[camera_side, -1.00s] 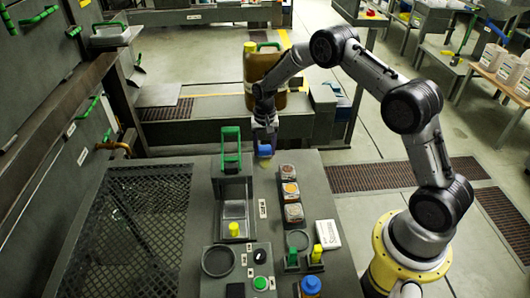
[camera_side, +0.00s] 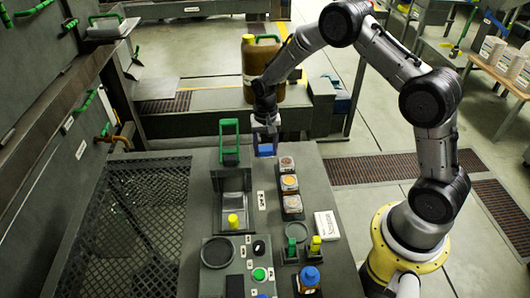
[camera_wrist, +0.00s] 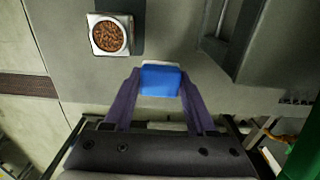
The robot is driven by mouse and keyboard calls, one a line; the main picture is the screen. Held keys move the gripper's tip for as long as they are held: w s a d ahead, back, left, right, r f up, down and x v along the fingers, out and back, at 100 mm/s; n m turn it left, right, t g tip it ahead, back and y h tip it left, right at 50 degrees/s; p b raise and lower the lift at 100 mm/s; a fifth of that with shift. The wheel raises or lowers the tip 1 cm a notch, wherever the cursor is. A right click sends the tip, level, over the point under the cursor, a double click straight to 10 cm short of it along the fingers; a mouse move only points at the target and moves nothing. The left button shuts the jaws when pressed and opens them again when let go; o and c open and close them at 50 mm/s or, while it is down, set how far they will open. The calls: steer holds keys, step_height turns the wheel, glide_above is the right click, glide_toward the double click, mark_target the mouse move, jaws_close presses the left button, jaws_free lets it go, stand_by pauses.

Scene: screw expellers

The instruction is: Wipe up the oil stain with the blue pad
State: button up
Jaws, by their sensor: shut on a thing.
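My gripper (camera_side: 265,138) is shut on the blue pad (camera_side: 265,150) at the far end of the bench, right of the green handle. The wrist view shows the blue pad (camera_wrist: 160,80) between the two dark fingers, with a pale strip along its far edge. The side view shows the pad low at the bench top; I cannot tell whether it touches. I cannot make out the oil stain in either current view; the pad and gripper may hide part of the surface.
Several square sample dishes (camera_side: 289,184) stand in a row just right of the pad; one dish of brown grains (camera_wrist: 109,35) shows in the wrist view. A metal trough (camera_side: 232,187) and upright green handle (camera_side: 229,138) stand left.

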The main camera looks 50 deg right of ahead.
steer(key=shift+r, duration=2.6)
steer(key=shift+f, duration=0.15)
steer(key=shift+f, duration=3.1)
steer(key=shift+w+d+f, duration=0.15)
steer(key=shift+w+f, duration=0.1)
steer(key=shift+f, duration=0.55)
steer(key=shift+c, duration=0.6)
steer(key=shift+w+d+f, duration=0.1)
steer(key=shift+w+d, duration=1.2)
steer(key=shift+d, duration=0.05)
steer(key=s+a, duration=0.3)
steer(key=shift+r, duration=4.15)
